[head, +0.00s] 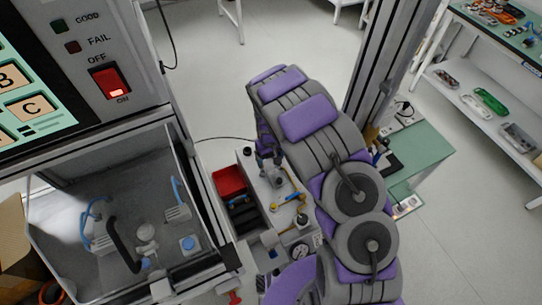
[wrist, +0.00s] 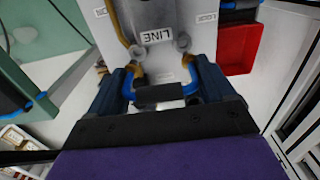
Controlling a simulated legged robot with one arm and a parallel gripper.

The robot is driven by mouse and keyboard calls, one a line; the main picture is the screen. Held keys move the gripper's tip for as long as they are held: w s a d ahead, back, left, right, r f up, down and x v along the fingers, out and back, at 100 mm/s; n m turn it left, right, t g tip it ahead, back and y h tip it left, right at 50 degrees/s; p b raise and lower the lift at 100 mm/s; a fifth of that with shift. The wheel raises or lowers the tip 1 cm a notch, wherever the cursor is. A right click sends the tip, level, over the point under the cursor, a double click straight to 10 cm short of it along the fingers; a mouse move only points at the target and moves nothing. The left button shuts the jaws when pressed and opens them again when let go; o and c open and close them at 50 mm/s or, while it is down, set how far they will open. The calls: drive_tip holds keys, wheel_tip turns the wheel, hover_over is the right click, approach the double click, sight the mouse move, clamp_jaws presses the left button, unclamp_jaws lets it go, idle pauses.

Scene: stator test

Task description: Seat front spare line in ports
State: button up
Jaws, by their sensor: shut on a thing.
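In the wrist view, my gripper (wrist: 162,84) is shut on a blue U-shaped line with a black middle sleeve (wrist: 160,96). The fingers stand at either side of it. The line's two ends point toward a pale panel marked LINE (wrist: 156,36). Two round metal port fittings (wrist: 183,42) flank that label, with brass-coloured pieces beside them. I cannot tell whether the line's ends touch or enter the ports. In the head view, my gripper (head: 268,158) is low over the grey bench fixture (head: 258,185); the held line is too small to make out.
A red bin (head: 228,181) stands left of the fixture and also shows in the wrist view (wrist: 240,48). A cabinet with a clear-walled test chamber (head: 70,180) is at left. A metal post (head: 375,65) and green-topped table (head: 425,155) are at right. Open floor lies behind.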

drive_tip(key=shift+a, duration=0.25)
drive_tip(key=shift+d+f, duration=0.15)
drive_tip(key=shift+d, duration=0.2)
drive_tip(key=shift+f, duration=0.1)
drive_tip(key=shift+a+f, duration=0.1)
drive_tip(key=shift+f, duration=0.25)
drive_tip(key=shift+f, duration=1.55)
idle(0.7)
drive_tip(key=o, duration=0.9)
wheel_tip(320, 180, up, 17)
drive_tip(key=p, duration=0.2)
drive_tip(key=shift+r+p, duration=0.15)
drive_tip(key=shift+p, duration=0.15)
